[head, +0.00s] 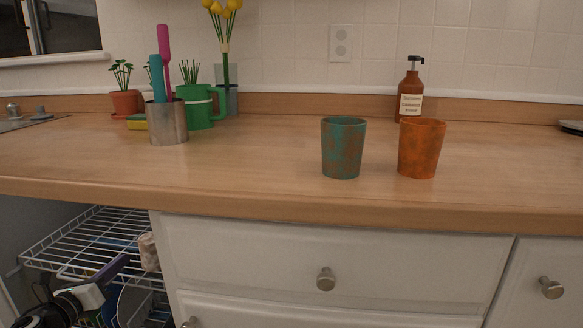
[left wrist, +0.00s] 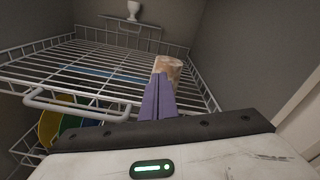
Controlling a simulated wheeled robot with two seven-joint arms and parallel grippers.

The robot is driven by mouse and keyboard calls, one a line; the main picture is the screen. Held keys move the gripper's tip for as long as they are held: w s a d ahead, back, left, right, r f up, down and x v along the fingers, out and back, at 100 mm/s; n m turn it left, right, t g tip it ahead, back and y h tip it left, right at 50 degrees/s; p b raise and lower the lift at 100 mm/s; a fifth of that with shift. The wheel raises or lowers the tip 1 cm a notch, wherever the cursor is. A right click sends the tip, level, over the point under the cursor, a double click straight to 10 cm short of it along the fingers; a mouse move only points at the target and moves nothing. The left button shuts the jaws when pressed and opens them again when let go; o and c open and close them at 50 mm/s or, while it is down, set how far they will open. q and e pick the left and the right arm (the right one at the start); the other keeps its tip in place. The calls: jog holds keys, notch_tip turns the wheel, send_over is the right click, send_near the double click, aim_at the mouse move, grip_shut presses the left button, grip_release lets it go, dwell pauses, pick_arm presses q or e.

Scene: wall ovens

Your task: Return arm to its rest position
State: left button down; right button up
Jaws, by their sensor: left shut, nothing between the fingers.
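My left gripper (head: 122,262) is at the lower left of the head view, over the white wire dish rack. In the left wrist view its purple fingers (left wrist: 158,98) are together with nothing between them. A pale, brown-mottled cup (head: 148,252) stands on the upper rack just beyond the fingertips; it also shows in the left wrist view (left wrist: 168,67). I cannot tell whether the fingers touch it. My right gripper is in neither view.
The wire rack (head: 70,240) is pulled out below the counter (head: 250,180). A teal cup (head: 343,150), an orange cup (head: 420,150) and a soap bottle (head: 409,90) stand on the counter. A metal utensil holder (head: 167,124) is at left. A drawer knob (head: 326,279) protrudes.

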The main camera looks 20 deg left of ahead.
pick_arm(q)
jog(key=s+d+f+n+g+p, duration=0.1)
jog(key=s+d+f+n+p, duration=0.1)
jog(key=s+d+n+p, duration=0.4)
jog(key=s+d+f+n+g+h+p, duration=0.1)
jog(key=s+d+f+n+g+p, duration=0.2)
jog(key=d, duration=0.5)
jog(key=s+d+f+n+p, duration=0.2)
jog(key=s+d+n+p, duration=0.1)
jog(key=d+n, duration=0.35)
jog(key=s+d+r+n+g+h+p, duration=0.1)
jog(key=s+d+n+p, duration=0.3)
jog(key=d, duration=0.6)
jog(key=s+d+r+n+g+h+p, duration=0.2)
jog(key=s+d+n+p, duration=0.3)
jog(key=s+d+n, duration=0.4)
jog(key=shift+s+d+r+g, duration=0.7)
jog(key=shift+s+d+r, duration=0.15)
jog(key=shift+s+d, duration=0.25)
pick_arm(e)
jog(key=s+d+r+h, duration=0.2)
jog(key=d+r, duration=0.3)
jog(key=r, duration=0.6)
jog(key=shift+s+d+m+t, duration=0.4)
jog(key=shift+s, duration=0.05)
